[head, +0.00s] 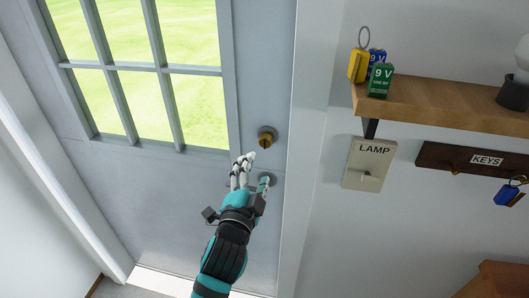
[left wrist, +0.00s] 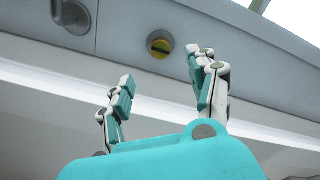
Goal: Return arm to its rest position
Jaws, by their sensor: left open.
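My left arm reaches in from the bottom of the head view, and its gripper (head: 253,172) is in front of the grey door (head: 180,170). The gripper is open, with nothing between its fingers. In the left wrist view the two fingers of the gripper (left wrist: 165,85) stand apart. A brass lock (head: 266,137) is on the door just above the fingertips; it also shows between and beyond the fingers in the left wrist view (left wrist: 160,46). The door handle (left wrist: 75,14) shows at the upper left there, apart from the fingers; in the head view the gripper partly hides it. My right gripper is not in view.
Below are a LAMP switch (head: 369,165) and a KEYS rack (head: 455,160) with a blue key tag (head: 508,195). The door frame (head: 305,150) stands right of the gripper.

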